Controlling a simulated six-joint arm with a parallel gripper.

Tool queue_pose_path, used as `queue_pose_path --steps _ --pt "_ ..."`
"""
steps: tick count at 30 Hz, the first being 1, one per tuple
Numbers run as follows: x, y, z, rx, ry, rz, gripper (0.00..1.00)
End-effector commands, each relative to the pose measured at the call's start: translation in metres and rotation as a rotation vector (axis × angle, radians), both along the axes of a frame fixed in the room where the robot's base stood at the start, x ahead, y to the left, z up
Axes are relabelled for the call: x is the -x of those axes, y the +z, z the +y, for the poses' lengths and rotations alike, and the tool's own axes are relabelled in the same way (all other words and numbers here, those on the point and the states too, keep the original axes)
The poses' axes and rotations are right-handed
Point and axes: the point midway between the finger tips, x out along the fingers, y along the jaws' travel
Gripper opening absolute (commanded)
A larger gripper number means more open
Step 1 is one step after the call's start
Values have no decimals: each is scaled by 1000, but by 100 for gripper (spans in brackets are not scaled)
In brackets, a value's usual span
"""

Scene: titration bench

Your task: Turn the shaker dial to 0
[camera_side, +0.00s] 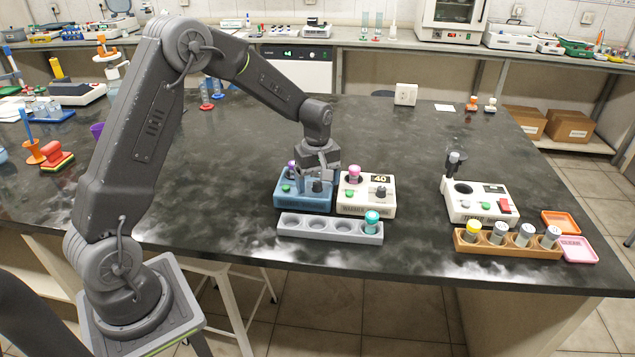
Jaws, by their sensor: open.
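A blue device (303,203), which I take to be the shaker, stands on the dark bench. It has a black dial (317,187), a green button (286,188) and a purple-capped vial (292,167) at its back left. Its display and the dial's setting cannot be read. My gripper (318,178) is open and points down over the blue device, with its fingers close to the dial. Whether they touch the dial cannot be told.
A cream device (366,209) reading 40, with a pink-capped vial (354,174) and black dial (381,191), stands close on the right. A grey rack (300,235) with a teal-capped vial (372,221) lies in front. Another cream device (470,213) and brown rack (512,249) stand farther right.

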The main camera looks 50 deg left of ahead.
Motion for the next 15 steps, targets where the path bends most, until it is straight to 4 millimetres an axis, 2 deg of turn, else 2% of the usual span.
queue_pose_path --steps 5,15 --pt "0 1 0 0 0 -1 81" --pt "0 26 0 0 0 -2 81"
